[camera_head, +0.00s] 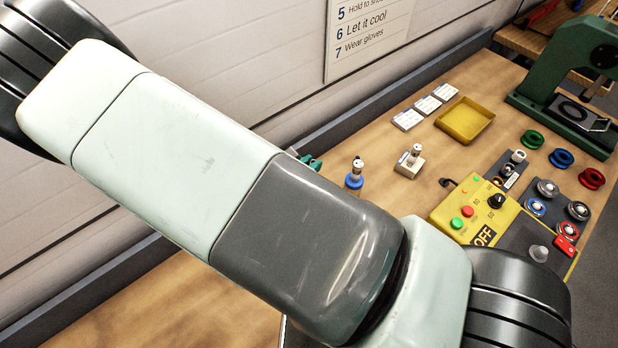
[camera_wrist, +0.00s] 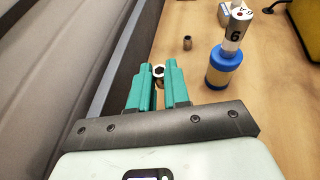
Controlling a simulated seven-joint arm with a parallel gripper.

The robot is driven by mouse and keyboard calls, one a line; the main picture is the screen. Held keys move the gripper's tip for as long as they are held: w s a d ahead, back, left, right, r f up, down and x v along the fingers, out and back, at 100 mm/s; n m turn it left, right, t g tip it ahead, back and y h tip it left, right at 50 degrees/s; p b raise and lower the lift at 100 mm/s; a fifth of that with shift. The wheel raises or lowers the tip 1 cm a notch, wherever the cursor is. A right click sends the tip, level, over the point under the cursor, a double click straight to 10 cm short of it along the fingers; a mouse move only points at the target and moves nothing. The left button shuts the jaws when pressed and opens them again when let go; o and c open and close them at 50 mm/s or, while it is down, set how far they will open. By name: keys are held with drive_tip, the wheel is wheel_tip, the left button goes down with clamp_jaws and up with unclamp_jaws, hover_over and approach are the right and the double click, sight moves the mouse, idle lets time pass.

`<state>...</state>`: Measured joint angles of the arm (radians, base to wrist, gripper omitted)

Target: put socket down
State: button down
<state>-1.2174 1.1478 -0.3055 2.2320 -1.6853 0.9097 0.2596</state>
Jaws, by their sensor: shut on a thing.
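My gripper (camera_wrist: 158,78) has teal fingers and is shut on a small socket (camera_wrist: 158,71). In the head view my arm hides the socket, and only a bit of the teal fingers (camera_head: 309,161) shows past the arm's edge.
A blue-and-cream holder (camera_wrist: 225,69) with a piece marked 6 stands right of my fingers. A grey wall edge runs along the left. A yellow tray (camera_head: 464,120) and yellow control box (camera_head: 470,215) are farther right.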

drive_tip(key=shift+f, duration=2.35)
drive_tip(key=shift+f, duration=0.6)
drive_tip(key=c, duration=1.1)
unclamp_jaws()
